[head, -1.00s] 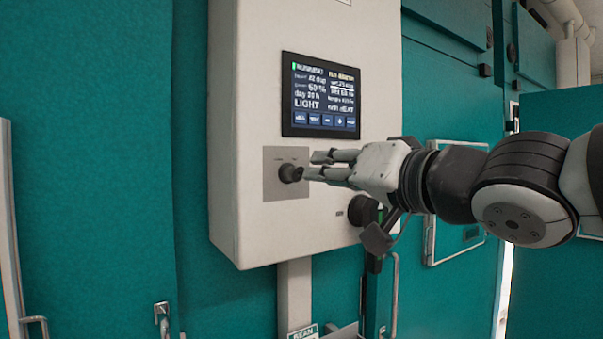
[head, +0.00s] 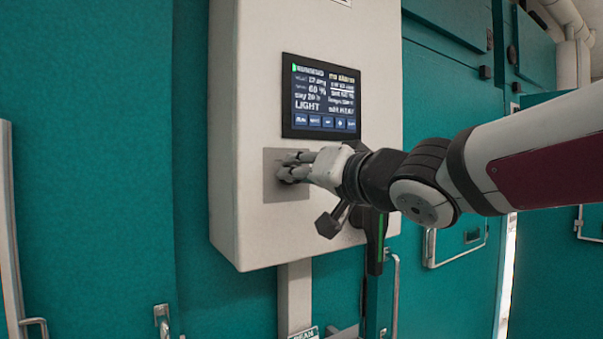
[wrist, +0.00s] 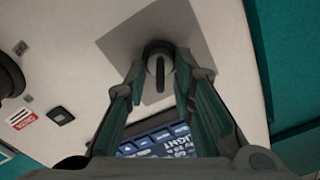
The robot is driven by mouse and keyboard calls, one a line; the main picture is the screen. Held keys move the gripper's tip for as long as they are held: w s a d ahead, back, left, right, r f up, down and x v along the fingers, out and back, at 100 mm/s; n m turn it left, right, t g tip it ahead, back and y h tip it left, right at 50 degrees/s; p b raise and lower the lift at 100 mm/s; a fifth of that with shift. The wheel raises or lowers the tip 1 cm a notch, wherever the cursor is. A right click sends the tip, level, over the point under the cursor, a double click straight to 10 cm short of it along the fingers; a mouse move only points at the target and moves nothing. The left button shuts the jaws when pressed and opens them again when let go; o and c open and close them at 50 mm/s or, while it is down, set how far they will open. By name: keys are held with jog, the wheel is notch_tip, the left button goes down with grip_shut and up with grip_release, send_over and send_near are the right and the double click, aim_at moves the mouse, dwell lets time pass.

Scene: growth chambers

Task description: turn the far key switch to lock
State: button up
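The key switch (wrist: 157,72) is a round dark knob with a raised bar, on a square grey plate (head: 272,188) below the control box's screen. In the wrist view its bar lies nearly along the picture's vertical. My gripper (head: 288,166) is at the switch, pointing left in the head view. In the wrist view my gripper (wrist: 160,78) is open, with one finger on each side of the knob. The head view shows the fingers covering most of the knob. I cannot tell whether they touch it. The plate's position labels are hidden or unreadable.
The pale control box (head: 232,120) carries a lit screen (head: 320,97) just above the switch. In the wrist view a dark round part (wrist: 10,75) sits at the left edge. Teal chamber walls (head: 90,120) stand behind. A door handle (head: 395,295) hangs below right.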

grip_shut()
jog(key=shift+n, duration=0.3)
jog(key=n, duration=0.5)
jog(key=shift+a, duration=0.1)
jog(key=n+b, duration=0.1)
jog(key=n, duration=0.5)
jog(key=shift+s+a, duration=0.15)
jog(key=shift+n, duration=0.3)
jog(key=shift+o, duration=1.4)
grip_release()
jog(key=shift+s, duration=0.15)
